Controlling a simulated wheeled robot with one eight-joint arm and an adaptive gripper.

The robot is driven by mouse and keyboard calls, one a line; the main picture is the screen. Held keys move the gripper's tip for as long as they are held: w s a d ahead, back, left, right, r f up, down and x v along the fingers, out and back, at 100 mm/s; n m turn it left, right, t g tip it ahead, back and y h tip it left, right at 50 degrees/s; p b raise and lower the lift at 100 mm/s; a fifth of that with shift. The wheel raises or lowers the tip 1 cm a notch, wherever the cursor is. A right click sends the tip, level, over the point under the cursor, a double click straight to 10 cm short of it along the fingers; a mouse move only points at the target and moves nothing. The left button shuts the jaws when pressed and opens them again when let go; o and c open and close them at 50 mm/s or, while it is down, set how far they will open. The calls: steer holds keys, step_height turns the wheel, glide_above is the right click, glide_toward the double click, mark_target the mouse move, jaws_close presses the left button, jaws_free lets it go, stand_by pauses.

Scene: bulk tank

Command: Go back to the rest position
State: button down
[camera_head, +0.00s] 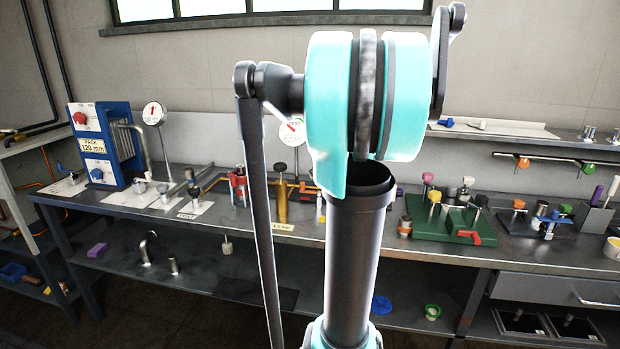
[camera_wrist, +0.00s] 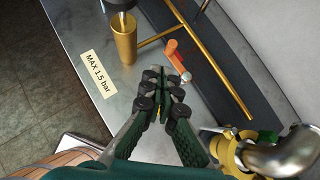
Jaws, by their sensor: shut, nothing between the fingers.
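My gripper (camera_wrist: 163,78) shows in the wrist view, its dark green fingers brought together at the tips with nothing between them. It is over the metal bench top (camera_wrist: 70,30), close in the picture to an orange-handled part (camera_wrist: 176,55) and a brass cylinder (camera_wrist: 124,42). I cannot tell its exact height above the bench. In the head view my arm fills the middle, and my gripper is not visible there.
A label reading MAX 1.5 bar (camera_wrist: 96,73) lies beside the cylinder. A brass pipe (camera_wrist: 225,85) and a bent steel pipe (camera_wrist: 285,155) are at the right. The long bench holds a blue PACK unit (camera_head: 97,150), dial gauges (camera_head: 153,114) and a green fixture (camera_head: 440,222).

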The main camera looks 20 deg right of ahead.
steer(key=s+a+f+n+g, duration=0.3)
steer(key=s+a+f+n, duration=1.05)
steer(key=n, duration=0.45)
steer(key=s+a+f+n+h, duration=0.1)
steer(key=s+a+f+n, duration=0.1)
steer(key=s+f+n, duration=0.2)
steer(key=s+a+f+n+g+h, duration=0.1)
steer(key=s+f+n, duration=0.3)
steer(key=s+n, duration=0.4)
steer(key=a+n, duration=0.1)
steer(key=n, duration=0.2)
steer(key=shift+s+a+f+g, duration=0.2)
steer(key=shift+s+f+g, duration=0.05)
steer(key=shift+g, duration=0.05)
stand_by(2.0)
